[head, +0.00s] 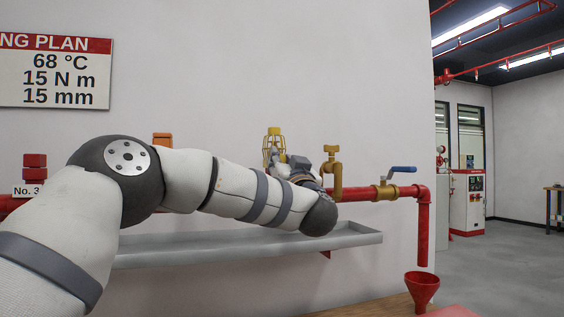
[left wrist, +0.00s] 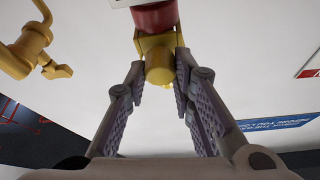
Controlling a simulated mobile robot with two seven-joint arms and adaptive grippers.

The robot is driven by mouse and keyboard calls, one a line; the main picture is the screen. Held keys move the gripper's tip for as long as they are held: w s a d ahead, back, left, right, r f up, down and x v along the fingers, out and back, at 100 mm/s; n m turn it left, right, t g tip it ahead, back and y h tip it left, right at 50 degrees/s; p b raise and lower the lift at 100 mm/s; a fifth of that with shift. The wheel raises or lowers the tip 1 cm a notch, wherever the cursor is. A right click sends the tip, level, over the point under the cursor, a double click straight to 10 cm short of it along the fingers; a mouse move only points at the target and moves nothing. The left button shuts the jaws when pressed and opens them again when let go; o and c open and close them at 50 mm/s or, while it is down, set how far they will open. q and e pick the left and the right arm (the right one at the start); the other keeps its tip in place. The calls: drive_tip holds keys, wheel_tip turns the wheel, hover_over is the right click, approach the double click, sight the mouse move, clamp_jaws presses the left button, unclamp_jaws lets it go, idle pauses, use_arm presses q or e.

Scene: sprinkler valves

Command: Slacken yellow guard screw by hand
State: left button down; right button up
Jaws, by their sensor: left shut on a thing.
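A yellow wire guard (head: 272,139) stands above the red wall pipe, behind my left gripper. In the left wrist view, which looks upside down, a yellow guard screw (left wrist: 159,66) with a rounded body meets a red fitting. My left gripper (left wrist: 161,80) is shut on this yellow piece, one ribbed finger on each side. In the head view my left gripper (head: 284,165) reaches the guard, its fingers partly hidden by my wrist. My right gripper is in neither view.
A brass valve (head: 331,152) stands close to the right of my wrist and also shows in the left wrist view (left wrist: 28,50). A blue-handled valve (head: 386,191), a grey trough (head: 352,235) and a red funnel (head: 421,290) lie right and below. A plan sign (head: 55,72) hangs left.

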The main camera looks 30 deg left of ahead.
use_arm(q)
drive_tip(key=n+g+y, duration=0.1)
drive_tip(key=n, duration=0.2)
drive_tip(key=n+g+y, duration=0.1)
drive_tip(key=n, duration=0.2)
drive_tip(key=shift+w+g, duration=0.1)
drive_tip(key=shift+g, duration=0.3)
drive_tip(key=shift+d+n+g+b, duration=0.1)
drive_tip(key=shift+n+g+b, duration=0.3)
drive_tip(key=shift+n+g, duration=1.35)
drive_tip(key=shift+a+n+g+b, duration=0.1)
drive_tip(key=shift+n+g+b, duration=0.2)
drive_tip(key=shift+n, duration=2.8)
drive_tip(key=shift+d+n+g+b, duration=0.1)
drive_tip(key=shift+n+g+b, duration=0.6)
drive_tip(key=shift+n, duration=1.75)
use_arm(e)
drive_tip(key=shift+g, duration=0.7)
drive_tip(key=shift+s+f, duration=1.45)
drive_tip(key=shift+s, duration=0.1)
use_arm(q)
drive_tip(key=shift+r+g, duration=0.1)
drive_tip(key=shift+g, duration=0.35)
drive_tip(key=c, duration=1.4)
unclamp_jaws()
drive_tip(key=shift+o, duration=0.2)
drive_tip(key=v, duration=1.2)
